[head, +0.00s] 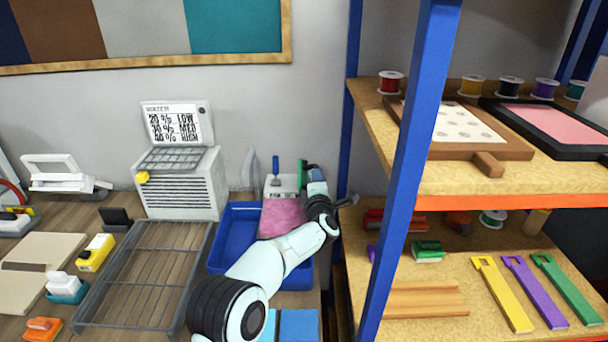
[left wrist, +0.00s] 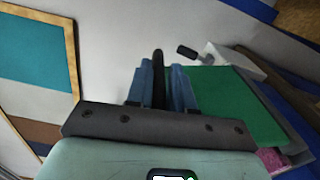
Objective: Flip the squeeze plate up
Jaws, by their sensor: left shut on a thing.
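The green squeeze plate (head: 303,176) stands nearly edge-on, tilted up at the back of the blue tray (head: 218,262). In the left wrist view its broad green face (left wrist: 232,105) lies just right of my fingers. My left gripper (head: 317,176) is at the plate's right side; in the left wrist view its blue fingers (left wrist: 165,85) are closed around a dark rounded bar (left wrist: 158,64), seemingly the plate's handle. The join between bar and plate is hidden. A pink cloth or pad (head: 283,216) lies in the tray, partly behind my arm. My right gripper is not in view.
A blue-post shelf (head: 402,170) stands close on the right of my arm. A white box (head: 281,185) with a blue-handled tool is behind the tray. A wire rack (head: 145,275) and a white slatted unit (head: 182,190) stand to the left.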

